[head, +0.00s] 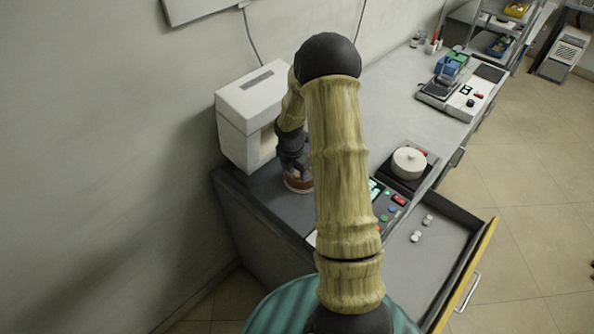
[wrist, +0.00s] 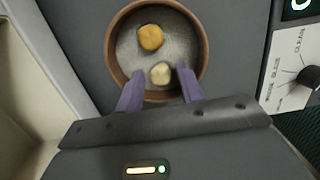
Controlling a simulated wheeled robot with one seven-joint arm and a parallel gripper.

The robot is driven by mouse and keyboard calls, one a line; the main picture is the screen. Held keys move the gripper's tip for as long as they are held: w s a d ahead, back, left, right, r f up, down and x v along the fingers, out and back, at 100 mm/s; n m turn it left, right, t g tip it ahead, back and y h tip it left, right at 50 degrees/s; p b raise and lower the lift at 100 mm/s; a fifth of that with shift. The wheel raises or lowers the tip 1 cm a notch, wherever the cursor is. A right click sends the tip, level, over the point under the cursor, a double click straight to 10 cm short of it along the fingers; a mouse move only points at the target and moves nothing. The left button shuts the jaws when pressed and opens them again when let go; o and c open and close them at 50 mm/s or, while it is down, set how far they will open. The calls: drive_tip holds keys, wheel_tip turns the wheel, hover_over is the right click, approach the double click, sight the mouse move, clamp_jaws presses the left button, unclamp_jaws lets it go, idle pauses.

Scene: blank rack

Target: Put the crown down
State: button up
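A round dish with a brown rim (wrist: 113,62) and a grey inside lies below my gripper in the wrist view; its reddish-brown edge also shows in the head view (head: 298,186). It holds a small cream lump (wrist: 160,73) near its front and an orange-yellow lump (wrist: 150,37) farther back. I cannot tell for sure which is the crown; the cream one looks tooth-like. My gripper (wrist: 160,73) is open, its two purple fingers reaching over the dish's near rim, either side of the cream lump with gaps showing. In the head view my arm partly hides the gripper and dish.
A white box-shaped machine (head: 250,125) stands left of my gripper against the wall. A control panel with a knob (wrist: 305,80) is to the right. An open drawer (head: 450,245) holds small white pieces (head: 428,220). A round white block (head: 409,162) sits on a dark device.

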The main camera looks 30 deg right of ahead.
drive_tip(key=shift+w+r, duration=0.15)
drive_tip(key=shift+a+r, duration=0.15)
wheel_tip(320, 180, up, 12)
drive_tip(key=s+a, duration=0.1)
drive_tip(key=shift+a, duration=0.25)
drive_tip(key=shift+f, duration=0.2)
idle(0.4)
